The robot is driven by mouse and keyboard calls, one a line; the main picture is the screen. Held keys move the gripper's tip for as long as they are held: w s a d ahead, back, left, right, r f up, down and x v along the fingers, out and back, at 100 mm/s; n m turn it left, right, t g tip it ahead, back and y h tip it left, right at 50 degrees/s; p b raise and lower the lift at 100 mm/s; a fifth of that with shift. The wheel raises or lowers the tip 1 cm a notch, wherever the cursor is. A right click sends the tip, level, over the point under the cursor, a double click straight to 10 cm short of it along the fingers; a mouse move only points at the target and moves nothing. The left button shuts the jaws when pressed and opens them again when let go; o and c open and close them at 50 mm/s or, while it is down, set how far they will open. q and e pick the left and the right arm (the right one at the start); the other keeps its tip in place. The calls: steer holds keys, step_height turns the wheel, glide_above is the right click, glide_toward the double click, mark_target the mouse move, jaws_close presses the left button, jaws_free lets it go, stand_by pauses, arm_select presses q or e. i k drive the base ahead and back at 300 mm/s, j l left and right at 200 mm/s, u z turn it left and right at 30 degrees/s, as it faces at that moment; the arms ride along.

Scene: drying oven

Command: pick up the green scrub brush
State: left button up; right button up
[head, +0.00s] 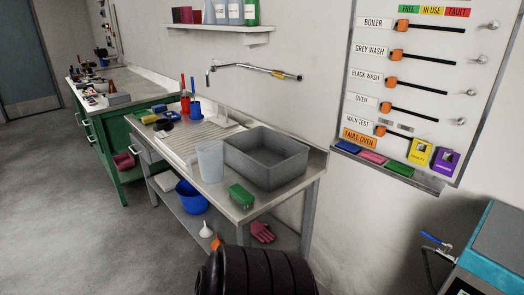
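A green scrub brush (242,195), seen as a small green block, lies on the near right part of the steel sink bench (207,186). It sits in front of the grey rectangular basin (267,158) and to the right of a clear plastic beaker (210,160). No bristles can be made out at this size. Neither of my grippers is in view.
A black ribbed shape (257,273) fills the bottom centre, in front of the bench. A blue bowl (191,197), funnels and a pink glove (262,232) are on the lower shelf. A teal-edged machine (495,250) stands at right. The floor at left is clear.

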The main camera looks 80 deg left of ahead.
mark_target(237, 192)
steer(key=u, duration=2.8)
steer(key=k+l+z, duration=0.1)
steer(key=z, duration=3.05)
steer(key=u, duration=3.2)
steer(key=i+z, duration=0.2)
steer(key=i, duration=0.4)
